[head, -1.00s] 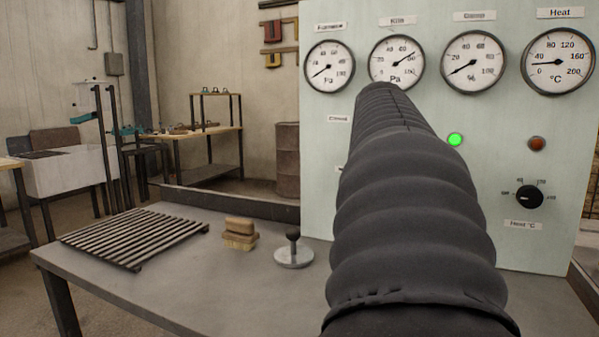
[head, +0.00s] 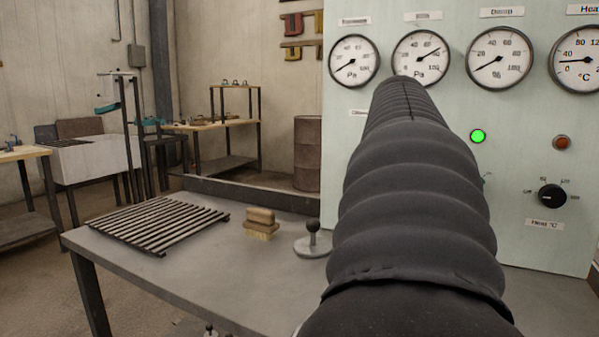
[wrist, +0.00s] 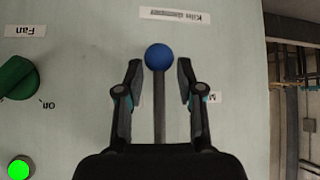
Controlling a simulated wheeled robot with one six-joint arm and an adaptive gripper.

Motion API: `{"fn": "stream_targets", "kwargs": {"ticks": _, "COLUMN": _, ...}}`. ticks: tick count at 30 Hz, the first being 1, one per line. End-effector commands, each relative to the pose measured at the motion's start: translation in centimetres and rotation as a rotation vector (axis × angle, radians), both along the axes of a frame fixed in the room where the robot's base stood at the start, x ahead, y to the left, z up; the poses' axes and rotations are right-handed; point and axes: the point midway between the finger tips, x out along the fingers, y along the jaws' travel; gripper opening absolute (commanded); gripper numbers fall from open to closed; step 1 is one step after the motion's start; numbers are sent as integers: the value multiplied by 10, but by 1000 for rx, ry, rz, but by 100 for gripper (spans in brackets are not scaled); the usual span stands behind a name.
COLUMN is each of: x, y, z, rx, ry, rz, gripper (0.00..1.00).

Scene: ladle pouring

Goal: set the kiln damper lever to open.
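The kiln damper lever shows in the wrist view as a grey rod (wrist: 159,105) with a blue ball knob (wrist: 158,57). Its label, "Kiln damper" (wrist: 175,15), appears upside down beyond the knob. My gripper (wrist: 160,68) is open, with one finger on each side of the knob and rod. A small gap shows on both sides, and how deep the fingers reach around the knob is hard to tell. The rod's lower end is hidden behind my gripper's body. In the head view my dark sleeved arm hides the lever and gripper.
On the panel (head: 530,230) are a green fan knob (wrist: 17,78), a lit green lamp (head: 478,136), a red lamp (head: 562,143), a heat knob (head: 552,196) and gauges. A slatted rack (head: 160,222), a brush (head: 260,222) and a round-based stamp (head: 313,240) rest on the bench (head: 200,285).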

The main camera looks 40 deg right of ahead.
Motion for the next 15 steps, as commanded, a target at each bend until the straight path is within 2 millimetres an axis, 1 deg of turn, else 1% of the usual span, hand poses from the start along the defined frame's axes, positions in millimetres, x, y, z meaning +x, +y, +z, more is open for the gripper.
{"fn": "stream_targets", "kwargs": {"ticks": 3, "x": 1, "y": -4, "z": -1, "rx": 2, "ry": -1, "rz": 0, "gripper": 37}}
{"fn": "stream_targets", "kwargs": {"ticks": 8, "x": 1, "y": -4, "z": 2, "rx": 0, "ry": -3, "rz": 0, "gripper": 37}}
{"fn": "stream_targets", "kwargs": {"ticks": 11, "x": -2, "y": 1, "z": 9, "rx": -2, "ry": -5, "rz": 0, "gripper": 37}}
{"fn": "stream_targets", "kwargs": {"ticks": 15, "x": -12, "y": 15, "z": 25, "rx": -4, "ry": -5, "rz": 1, "gripper": 37}}
